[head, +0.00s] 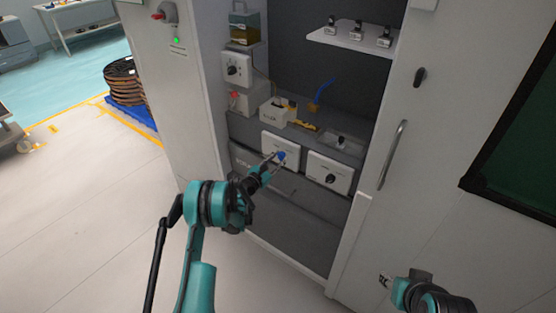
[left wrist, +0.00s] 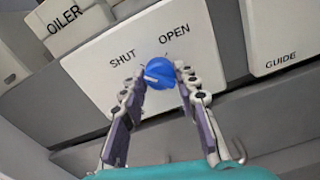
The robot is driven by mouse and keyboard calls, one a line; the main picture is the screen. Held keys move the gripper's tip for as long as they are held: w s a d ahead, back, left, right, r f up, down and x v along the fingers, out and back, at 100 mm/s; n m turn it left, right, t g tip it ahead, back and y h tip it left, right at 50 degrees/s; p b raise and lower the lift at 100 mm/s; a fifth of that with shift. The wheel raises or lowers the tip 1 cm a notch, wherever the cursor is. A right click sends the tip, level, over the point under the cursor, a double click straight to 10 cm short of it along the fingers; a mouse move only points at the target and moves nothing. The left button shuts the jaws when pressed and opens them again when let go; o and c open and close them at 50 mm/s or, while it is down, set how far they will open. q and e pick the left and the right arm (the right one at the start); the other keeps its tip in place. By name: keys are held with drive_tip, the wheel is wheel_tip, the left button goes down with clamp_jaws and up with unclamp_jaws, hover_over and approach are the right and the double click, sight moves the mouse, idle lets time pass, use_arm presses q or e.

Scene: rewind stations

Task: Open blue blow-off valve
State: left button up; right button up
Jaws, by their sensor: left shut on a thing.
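The blue blow-off valve knob (left wrist: 159,73) sits on a white plate (left wrist: 95,62) marked SHUT on the left and OPEN on the right. A light pointer line shows on the knob's lower left, and the knob's exact setting is hard to tell. My left gripper (left wrist: 161,78) has its two fingertips on either side of the knob and is shut on it.
A white plate with a black knob (head: 330,178) is to the right; its label reads GUIDE (left wrist: 281,59). A white box marked OILER (left wrist: 65,20) is at upper left. Cabinet walls and a door with a handle (head: 392,155) flank the recess. A shelf (head: 352,41) is above.

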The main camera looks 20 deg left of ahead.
use_arm(q)
drive_tip(key=shift+m, duration=0.4)
drive_tip(key=m, duration=1.6)
drive_tip(key=shift+m, duration=0.7)
drive_tip(key=o, duration=1.2)
drive_tip(key=shift+c, duration=0.2)
